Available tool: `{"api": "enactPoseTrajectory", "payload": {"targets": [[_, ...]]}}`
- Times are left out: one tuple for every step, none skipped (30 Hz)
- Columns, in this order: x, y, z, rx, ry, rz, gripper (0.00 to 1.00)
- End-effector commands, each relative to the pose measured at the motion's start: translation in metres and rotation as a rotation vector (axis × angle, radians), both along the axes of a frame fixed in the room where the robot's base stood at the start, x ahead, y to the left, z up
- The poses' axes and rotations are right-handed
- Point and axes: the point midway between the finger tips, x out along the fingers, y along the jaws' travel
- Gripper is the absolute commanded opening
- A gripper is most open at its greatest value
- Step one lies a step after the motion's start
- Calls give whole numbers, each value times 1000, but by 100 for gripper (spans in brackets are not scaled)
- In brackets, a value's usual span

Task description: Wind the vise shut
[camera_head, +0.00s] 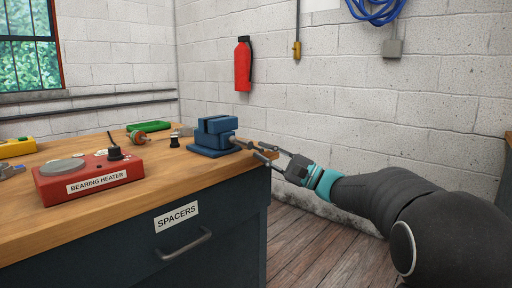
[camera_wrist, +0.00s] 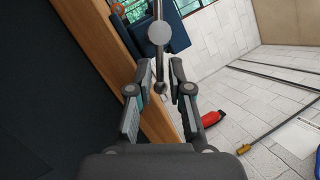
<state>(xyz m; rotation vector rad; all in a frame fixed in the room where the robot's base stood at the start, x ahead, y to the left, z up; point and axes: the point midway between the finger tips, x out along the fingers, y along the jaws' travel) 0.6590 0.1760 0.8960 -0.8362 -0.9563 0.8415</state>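The blue vise (camera_head: 212,136) stands near the right end of the wooden bench. In the wrist view its blue body (camera_wrist: 178,32) is at the top, tilted in the picture. Its grey screw end (camera_wrist: 160,32) faces the camera, and a thin handle bar (camera_wrist: 160,66) with a ball end runs down from it. My gripper (camera_head: 262,149) is beside the vise at the bench's right end. In the wrist view my gripper (camera_wrist: 161,68) is open, with a finger on either side of the handle's ball end. Gaps show between the fingers and the bar. The vise jaws' gap is too small to judge.
A red bearing heater (camera_head: 91,178) sits at the bench's front left. A green tray (camera_head: 149,127) and small parts lie behind it. The bench edge (camera_wrist: 100,40) runs close beside my gripper. A red fire extinguisher (camera_head: 243,66) hangs on the wall.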

Motion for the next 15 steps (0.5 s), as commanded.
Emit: {"api": "enactPoseTrajectory", "payload": {"targets": [[2, 7, 4, 0, -1, 2, 19], [3, 11, 5, 0, -1, 3, 19], [5, 14, 6, 0, 0, 2, 19], [6, 16, 6, 0, 1, 2, 19], [7, 18, 7, -1, 1, 1, 19], [8, 21, 8, -1, 0, 1, 19], [8, 22, 8, -1, 0, 1, 19], [9, 23, 9, -1, 0, 1, 19], [9, 25, 9, -1, 0, 1, 19], [9, 25, 9, -1, 0, 1, 19], [10, 25, 9, -1, 0, 1, 19], [10, 26, 9, -1, 0, 0, 19], [10, 26, 9, -1, 0, 0, 19], [10, 26, 9, -1, 0, 0, 19], [10, 26, 9, -1, 0, 0, 19]]}}
